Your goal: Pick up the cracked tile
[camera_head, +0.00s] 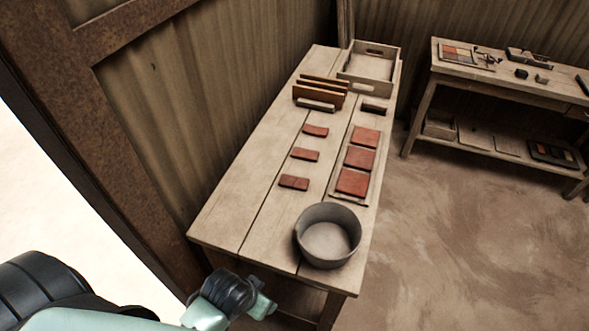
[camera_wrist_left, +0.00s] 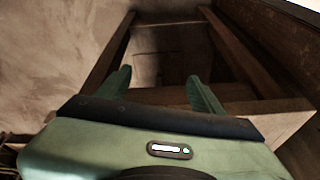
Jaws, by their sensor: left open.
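Three larger square red tiles lie in a column at the right of the table, at the back (camera_head: 366,137), middle (camera_head: 360,160) and front (camera_head: 352,183). Three smaller reddish pieces lie in a column to their left, at the back (camera_head: 315,131), middle (camera_head: 305,155) and front (camera_head: 294,183). No crack is clear on any at this size, so I cannot tell which tile is cracked. My left gripper (camera_head: 262,305) is in front of the table's near edge, apart from the tiles. In the left wrist view its fingers (camera_wrist_left: 161,88) are spread and empty. My right gripper is out of view.
A round grey bucket (camera_head: 327,262) stands at the table's near right corner. A wooden rack (camera_head: 318,98) and an open wooden tray (camera_head: 356,87) are at the far end. The near left tabletop (camera_head: 235,215) is clear. A second table (camera_head: 500,78) stands at right.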

